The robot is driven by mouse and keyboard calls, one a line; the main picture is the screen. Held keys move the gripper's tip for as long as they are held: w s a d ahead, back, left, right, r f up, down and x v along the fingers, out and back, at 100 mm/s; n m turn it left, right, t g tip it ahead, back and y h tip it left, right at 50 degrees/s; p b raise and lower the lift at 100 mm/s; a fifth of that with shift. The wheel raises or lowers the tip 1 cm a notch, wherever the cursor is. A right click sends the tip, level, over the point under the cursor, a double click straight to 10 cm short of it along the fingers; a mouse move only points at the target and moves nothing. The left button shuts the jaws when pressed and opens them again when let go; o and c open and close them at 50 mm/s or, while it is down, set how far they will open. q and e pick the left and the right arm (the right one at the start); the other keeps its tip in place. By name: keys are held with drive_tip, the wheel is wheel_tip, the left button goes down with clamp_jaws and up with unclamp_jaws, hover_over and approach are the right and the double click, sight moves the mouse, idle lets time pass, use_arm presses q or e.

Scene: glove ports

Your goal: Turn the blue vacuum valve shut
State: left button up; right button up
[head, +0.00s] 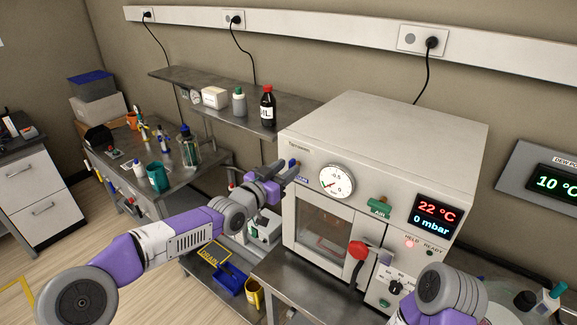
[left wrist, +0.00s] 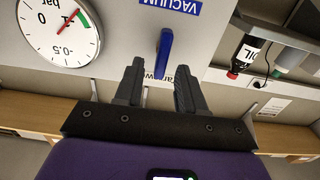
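The blue vacuum valve (left wrist: 164,48) is a blue lever handle on the oven's front, beside the blue VACUUM label (left wrist: 170,5) in the left wrist view. In the head view the valve (head: 293,162) shows small at the oven's upper left front. My left gripper (left wrist: 157,74) is open. Its two dark fingers stand on either side of the handle's near end, with a gap on both sides; I see no grip. In the head view the left gripper (head: 279,172) is at the oven's left front corner. My right gripper is out of view; only part of my right arm shows at lower right.
The oven (head: 388,130) has a gauge (head: 337,181), a green AIR valve (head: 379,206), a red door handle (head: 358,250) and a display (head: 434,215) reading 22 °C and 0 mbar. A shelf (head: 215,95) with bottles is behind left. A pump (head: 262,235) stands below my left gripper.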

use_arm(q)
drive_tip(key=shift+x, duration=0.95)
clamp_jaws()
